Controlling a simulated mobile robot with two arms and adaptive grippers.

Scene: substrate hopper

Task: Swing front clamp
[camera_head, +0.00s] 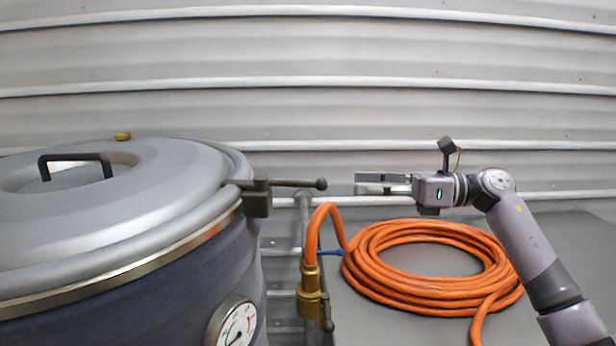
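A dark clamp (257,197) sits on the rim of the hopper lid (190,195) at its right edge. Its handle (296,183) sticks out to the right and ends in a round knob. My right gripper (358,184) is to the right of the knob, apart from it, pointing left at about the same height in the picture. Its two fingers are spread with a gap between them and nothing in it. My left gripper is out of the picture. The lower part of the hopper (150,310) is cut off by the frame.
A coiled orange hose (375,285) lies on a grey surface (400,325) below my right gripper. Its end rises to a brass fitting (310,290) beside the hopper. The lid has a black handle (75,157). A round gauge (232,325) is on the hopper's side. A corrugated wall (330,55) stands behind.

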